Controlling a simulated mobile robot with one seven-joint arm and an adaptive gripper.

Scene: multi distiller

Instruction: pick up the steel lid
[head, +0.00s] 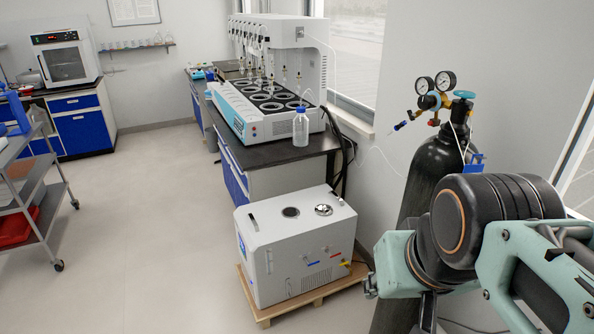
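A small round shiny steel lid (323,210) lies on the top face of the white box-shaped unit (275,272), right of a dark round opening (291,212). The lid has a small raised part in its middle. My arm comes in from the right edge, in front of the gas cylinder and to the right of the white unit. Nothing covers the lid in this view.
The white unit stands on a low wooden pallet (262,318). A black gas cylinder (433,166) with gauges stands to its right. Behind is a dark bench with a distiller (262,125) and a clear bottle (301,128). A cart (40,232) stands far left; the floor between is clear.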

